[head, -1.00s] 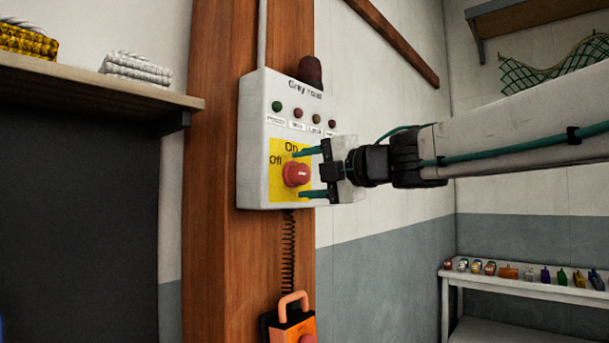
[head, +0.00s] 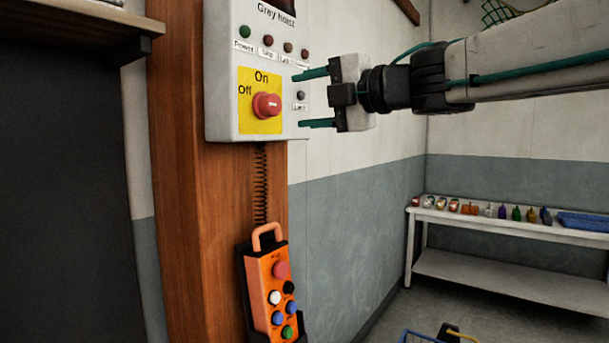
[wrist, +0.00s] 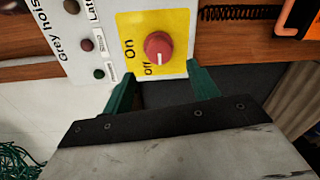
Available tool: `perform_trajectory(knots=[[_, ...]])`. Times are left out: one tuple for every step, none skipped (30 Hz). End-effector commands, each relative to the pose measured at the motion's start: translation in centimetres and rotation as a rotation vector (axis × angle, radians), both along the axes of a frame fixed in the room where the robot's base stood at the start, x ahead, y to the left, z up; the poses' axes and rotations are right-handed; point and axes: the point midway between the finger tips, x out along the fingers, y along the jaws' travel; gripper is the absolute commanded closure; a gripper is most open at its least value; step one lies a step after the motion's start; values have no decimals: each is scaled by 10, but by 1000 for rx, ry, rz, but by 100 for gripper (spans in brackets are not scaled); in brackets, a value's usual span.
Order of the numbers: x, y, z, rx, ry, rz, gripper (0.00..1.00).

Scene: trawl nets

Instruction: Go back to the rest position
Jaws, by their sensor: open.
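My gripper (head: 318,98) is open and empty in the head view, with its two green fingers pointing left at the grey hoist control box (head: 222,85). The box is fixed to a wooden post and has a red rotary knob (head: 266,106) on a yellow On/Off plate. The fingertips are to the right of the knob and apart from it. In the wrist view, the knob (wrist: 159,46) shows ahead of the open fingers, with nothing between them. The knob's white mark points toward the Off side in the wrist view.
A wooden shelf (head: 100,20) juts out at upper left. A white table (head: 500,225) with several small bottles and a blue tray (head: 583,221) stands at right. A green net (wrist: 18,165) shows in the wrist view.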

Motion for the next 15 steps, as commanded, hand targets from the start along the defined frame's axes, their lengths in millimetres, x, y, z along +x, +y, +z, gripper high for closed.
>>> perform_trajectory(knots=[[2,-1,0,1,1,-12,41],[5,-3,1,5,2,-28,41],[10,-8,2,19,7,-62,41],[15,-12,3,38,15,-96,41],[22,-18,2,64,30,-141,41],[32,-29,-3,105,61,-212,41],[40,-39,-8,143,91,-276,41],[47,-51,-14,185,126,-347,41],[53,-71,-25,246,179,-450,41],[56,-87,-34,294,223,-532,41],[57,-105,-46,337,272,-617,41],[55,-129,-64,393,340,-730,41],[52,-147,-79,434,393,-812,41],[46,-164,-95,471,447,-893,41],[37,-184,-116,515,520,-994,41]])
